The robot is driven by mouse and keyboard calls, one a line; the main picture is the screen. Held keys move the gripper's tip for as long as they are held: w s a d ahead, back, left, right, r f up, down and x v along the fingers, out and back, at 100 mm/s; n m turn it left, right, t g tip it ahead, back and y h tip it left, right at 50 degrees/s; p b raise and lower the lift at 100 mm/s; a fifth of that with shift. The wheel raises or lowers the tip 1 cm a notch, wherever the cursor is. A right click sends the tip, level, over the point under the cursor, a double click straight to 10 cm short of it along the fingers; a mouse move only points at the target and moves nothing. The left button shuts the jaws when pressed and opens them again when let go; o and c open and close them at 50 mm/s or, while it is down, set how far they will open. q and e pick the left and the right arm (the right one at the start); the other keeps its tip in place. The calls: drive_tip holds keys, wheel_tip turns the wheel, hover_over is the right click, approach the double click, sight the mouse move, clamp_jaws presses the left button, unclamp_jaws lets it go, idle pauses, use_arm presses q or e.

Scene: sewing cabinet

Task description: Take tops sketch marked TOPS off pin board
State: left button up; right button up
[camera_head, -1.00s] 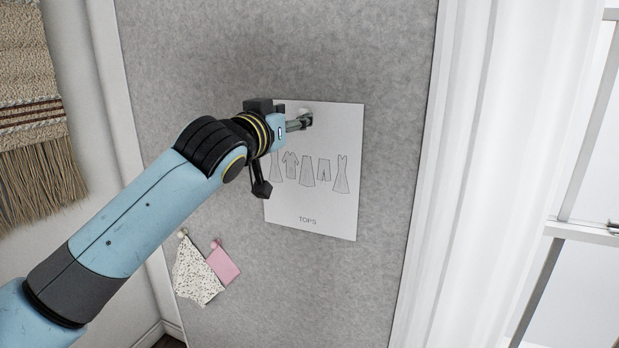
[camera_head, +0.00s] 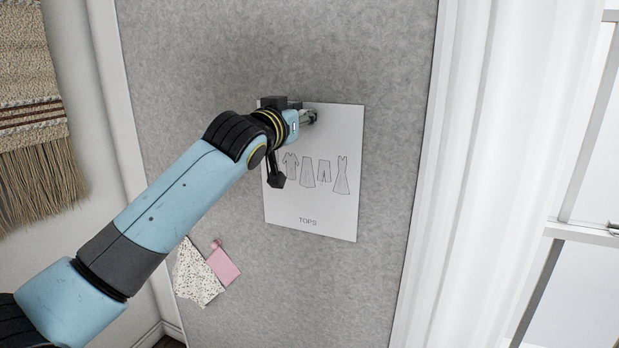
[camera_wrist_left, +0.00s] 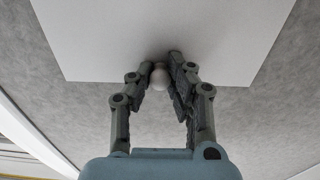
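The white tops sketch (camera_head: 309,207), with several garment drawings and the word TOPS, hangs on the grey pin board (camera_head: 227,60). Its upper left part is behind my left arm. The sheet also shows in the left wrist view (camera_wrist_left: 95,45), along with a pale round pin head (camera_wrist_left: 158,78) at its edge. My left gripper (camera_head: 313,117) is at the sheet's top edge. In the left wrist view its fingertips (camera_wrist_left: 161,62) flank the pin head closely; I cannot tell whether both press on it. My right gripper is out of view.
A speckled fabric swatch (camera_head: 193,277) and a pink one (camera_head: 222,267) are pinned lower left, beside my forearm. A white curtain (camera_head: 480,170) hangs to the right of the board. A woven hanging (camera_head: 30,130) is at the far left.

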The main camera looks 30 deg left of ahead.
use_arm(q)
clamp_jaws()
drive_tip(key=shift+s, duration=0.1)
drive_tip(key=shift+s+d+p, duration=0.15)
drive_tip(key=shift+s+p, duration=0.1)
drive_tip(key=shift+s, duration=0.45)
drive_tip(key=shift+s+d+p, duration=0.1)
drive_tip(key=shift+s+p, duration=0.1)
drive_tip(key=shift+s, duration=0.55)
drive_tip(key=s+d, duration=0.1)
drive_tip(key=s, duration=0.8)
drive_tip(key=shift+s+d+p, duration=0.3)
drive_tip(key=shift+s+p, duration=0.05)
